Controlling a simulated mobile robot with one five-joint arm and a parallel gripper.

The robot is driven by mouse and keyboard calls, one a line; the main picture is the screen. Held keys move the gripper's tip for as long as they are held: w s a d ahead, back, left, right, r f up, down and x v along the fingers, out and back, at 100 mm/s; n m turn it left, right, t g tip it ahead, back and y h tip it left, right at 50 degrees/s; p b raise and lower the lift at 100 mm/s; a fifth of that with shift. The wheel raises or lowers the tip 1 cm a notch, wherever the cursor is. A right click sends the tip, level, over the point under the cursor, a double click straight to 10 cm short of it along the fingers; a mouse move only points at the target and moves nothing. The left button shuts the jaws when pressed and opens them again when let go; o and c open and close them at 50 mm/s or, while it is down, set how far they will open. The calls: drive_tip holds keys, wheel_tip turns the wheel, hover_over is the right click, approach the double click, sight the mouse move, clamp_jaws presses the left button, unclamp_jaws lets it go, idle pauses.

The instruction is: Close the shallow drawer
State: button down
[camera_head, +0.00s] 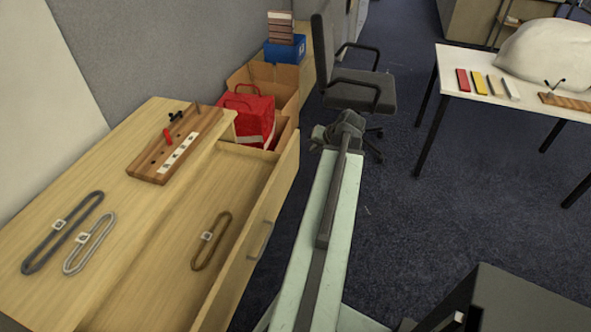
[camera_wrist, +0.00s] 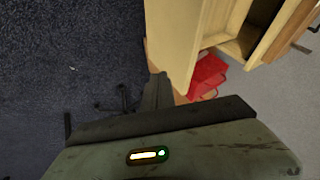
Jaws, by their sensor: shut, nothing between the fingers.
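The shallow drawer stands open from the pale wooden desk in the head view, its front panel (camera_head: 276,205) facing right and a grey bar handle (camera_head: 262,240) on it.
On the desk top (camera_head: 120,205) lie two grey loop straps (camera_head: 62,232) and a wooden board (camera_head: 176,145) with pegs. A red bag (camera_head: 250,118) sits in a box beyond the drawer. An office chair (camera_head: 355,85) stands past my gripper.

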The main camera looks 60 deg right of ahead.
drive_tip(key=w+r+b+x, duration=0.1)
drive_tip(key=w+b+x, duration=0.1)
drive_tip(key=b+x, duration=0.5)
drive_tip(key=shift+a+b+x, duration=0.3)
drive_tip(key=shift+b+x, duration=0.05)
drive_tip(key=shift+x, duration=1.8)
drive_tip(key=shift+w, duration=0.15)
